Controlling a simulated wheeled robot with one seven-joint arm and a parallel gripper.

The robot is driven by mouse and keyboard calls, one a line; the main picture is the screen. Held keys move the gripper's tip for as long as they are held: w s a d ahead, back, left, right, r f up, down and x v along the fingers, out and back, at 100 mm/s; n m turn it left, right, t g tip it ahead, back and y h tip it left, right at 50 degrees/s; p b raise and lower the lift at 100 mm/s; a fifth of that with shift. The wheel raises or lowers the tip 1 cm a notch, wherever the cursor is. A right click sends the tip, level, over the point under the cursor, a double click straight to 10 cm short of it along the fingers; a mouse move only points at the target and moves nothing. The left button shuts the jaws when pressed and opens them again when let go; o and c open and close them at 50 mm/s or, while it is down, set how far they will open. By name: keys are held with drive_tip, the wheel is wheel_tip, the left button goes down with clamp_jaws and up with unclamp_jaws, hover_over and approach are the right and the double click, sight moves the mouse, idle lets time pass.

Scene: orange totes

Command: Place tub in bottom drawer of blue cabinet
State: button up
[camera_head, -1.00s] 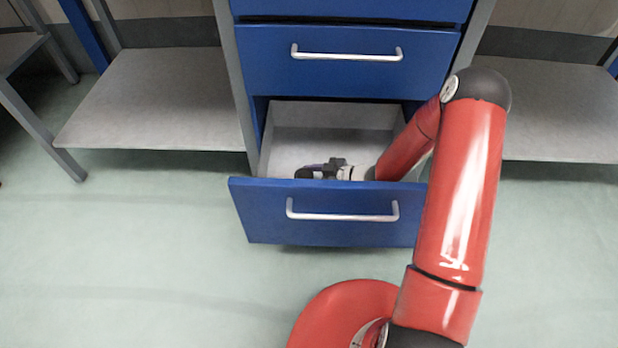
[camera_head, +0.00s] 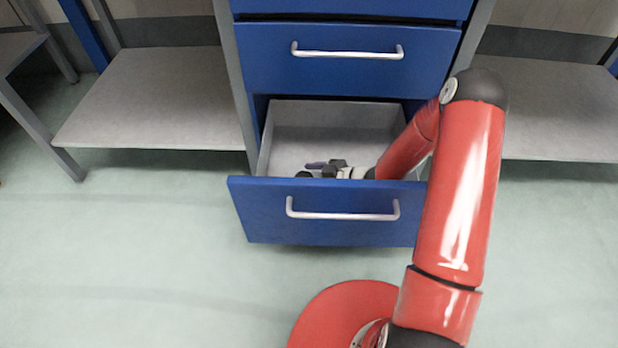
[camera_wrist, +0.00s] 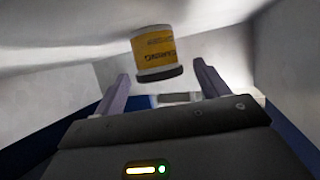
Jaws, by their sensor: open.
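The blue cabinet's bottom drawer (camera_head: 330,230) is pulled open, with a pale grey inside. My gripper (camera_head: 318,170) is inside it, low behind the drawer front, which hides part of it. In the wrist view, the two purple fingers of my gripper (camera_wrist: 161,72) stand wide apart. The tub (camera_wrist: 156,46), white with a yellow label and a dark end, shows beyond and between the fingertips against the pale drawer surfaces. I see a gap between the tub and each finger. The tub does not show in the head view.
The closed drawer above (camera_head: 345,75) has a metal handle and overhangs the back of the open one. A grey shelf (camera_head: 160,100) lies to the left and another (camera_head: 560,110) to the right. The pale green floor in front is clear at left.

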drive_tip(key=shift+r, duration=0.1)
drive_tip(key=shift+d+r+p, duration=0.3)
drive_tip(key=shift+r+p, duration=0.45)
drive_tip(key=shift+r, duration=0.1)
drive_tip(key=p+v, duration=0.5)
drive_tip(key=v, duration=0.6)
drive_tip(key=shift+d, duration=0.15)
drive_tip(key=shift+s+f, duration=0.1)
